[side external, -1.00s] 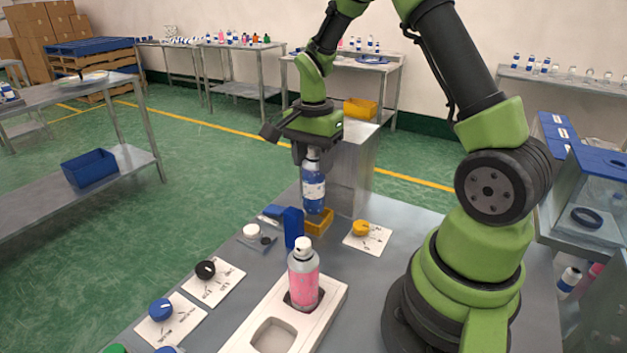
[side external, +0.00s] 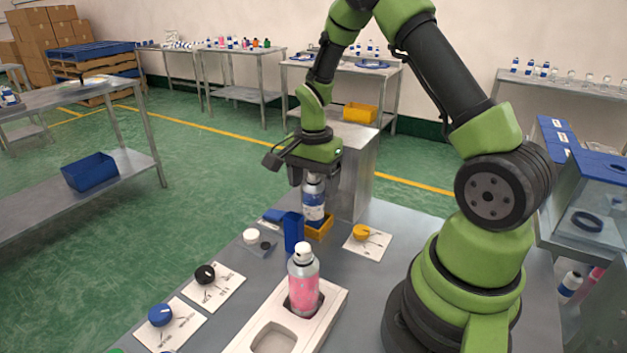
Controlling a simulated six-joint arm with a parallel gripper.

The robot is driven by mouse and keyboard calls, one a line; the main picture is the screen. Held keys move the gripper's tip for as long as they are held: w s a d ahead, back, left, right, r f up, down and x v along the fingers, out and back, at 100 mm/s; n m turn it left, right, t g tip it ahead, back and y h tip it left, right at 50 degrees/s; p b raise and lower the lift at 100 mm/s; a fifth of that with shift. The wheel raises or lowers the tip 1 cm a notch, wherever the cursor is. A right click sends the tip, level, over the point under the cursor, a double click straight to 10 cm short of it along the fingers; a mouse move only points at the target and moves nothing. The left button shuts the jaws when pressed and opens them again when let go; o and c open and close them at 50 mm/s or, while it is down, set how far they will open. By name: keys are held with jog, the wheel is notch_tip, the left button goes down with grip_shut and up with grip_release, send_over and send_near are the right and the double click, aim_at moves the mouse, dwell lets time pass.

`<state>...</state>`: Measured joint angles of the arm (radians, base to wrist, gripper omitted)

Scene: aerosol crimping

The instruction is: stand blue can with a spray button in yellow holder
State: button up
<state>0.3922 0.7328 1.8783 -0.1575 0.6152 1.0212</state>
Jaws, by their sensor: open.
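The blue can (side external: 314,204) has a white label and stands upright in the yellow holder (side external: 325,230), its lower end hidden behind the holder's wall. My gripper (side external: 313,178) is open, its fingers pointing down around the top of the can. The spray button on the can is hidden by the gripper.
A pink can (side external: 303,280) with a white top stands in a white tray (side external: 325,318) nearer the camera. Cards with a yellow knob (side external: 361,232), a black knob (side external: 205,273) and a blue knob (side external: 160,315) lie on the table.

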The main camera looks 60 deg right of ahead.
jog(key=shift+r, duration=0.1)
notch_tip(320, 180, up, 12)
jog(key=shift+f, duration=0.1)
jog(key=s+a+r+n+t+y, duration=0.2)
jog(key=s+a+r+n+t, duration=0.5)
jog(key=s+a+n, duration=0.7)
notch_tip(320, 180, up, 2)
jog(key=shift+s+a+r, duration=0.2)
jog(key=shift+s+a, duration=0.15)
jog(key=shift+a, duration=0.05)
dwell(1.2)
